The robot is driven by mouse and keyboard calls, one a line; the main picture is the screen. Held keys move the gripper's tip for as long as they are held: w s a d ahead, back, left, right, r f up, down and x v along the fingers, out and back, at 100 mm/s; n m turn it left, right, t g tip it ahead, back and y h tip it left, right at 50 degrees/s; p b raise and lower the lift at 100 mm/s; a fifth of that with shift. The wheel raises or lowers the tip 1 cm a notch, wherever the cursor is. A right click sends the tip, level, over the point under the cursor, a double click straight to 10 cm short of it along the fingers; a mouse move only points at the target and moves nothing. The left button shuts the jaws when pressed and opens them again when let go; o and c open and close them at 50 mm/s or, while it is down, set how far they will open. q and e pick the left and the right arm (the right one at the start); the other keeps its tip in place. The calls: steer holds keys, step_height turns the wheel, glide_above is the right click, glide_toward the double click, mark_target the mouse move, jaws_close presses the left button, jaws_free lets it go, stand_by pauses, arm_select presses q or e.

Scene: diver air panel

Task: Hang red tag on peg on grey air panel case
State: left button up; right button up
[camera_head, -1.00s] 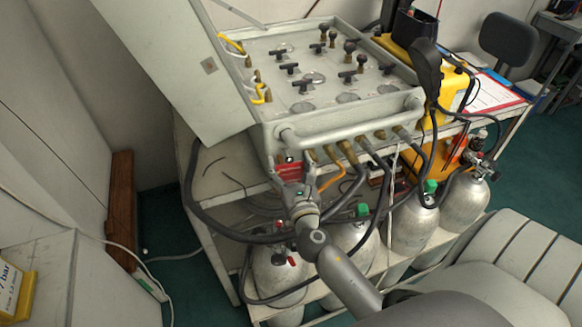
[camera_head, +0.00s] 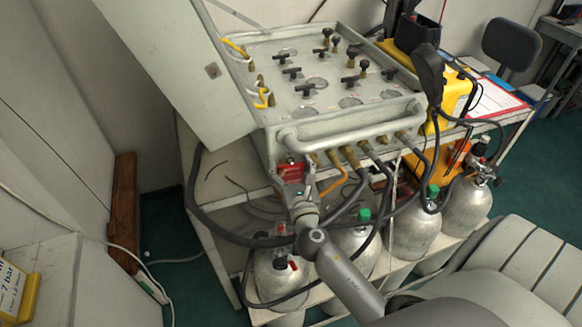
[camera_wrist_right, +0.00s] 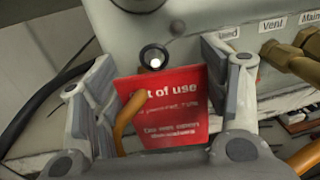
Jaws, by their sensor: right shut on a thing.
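The red tag (camera_wrist_right: 165,105), with white "out of use" print, is between the fingers of my right gripper (camera_wrist_right: 160,92), which is shut on it. The tag also shows small and red in the head view (camera_head: 291,172), at the front of the grey air panel case (camera_head: 262,150). A round black peg with a white centre (camera_wrist_right: 153,57) stands out from the case front, at the tag's top edge. I cannot tell whether it goes through the tag. In the head view my right gripper (camera_head: 297,188) is below the case's left front corner. My left gripper is not in view.
An orange hose (camera_wrist_right: 125,125) crosses the tag's lower left in the wrist view. Brass fittings (camera_wrist_right: 280,52) sit to the right. Grey cylinders (camera_head: 352,248) stand below on the trolley. The case's front bar (camera_head: 345,130) runs above the fittings.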

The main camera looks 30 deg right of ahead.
steer(key=shift+f, duration=0.3)
stand_by(0.6)
steer(key=o, duration=0.9)
steer(key=v, duration=1.2)
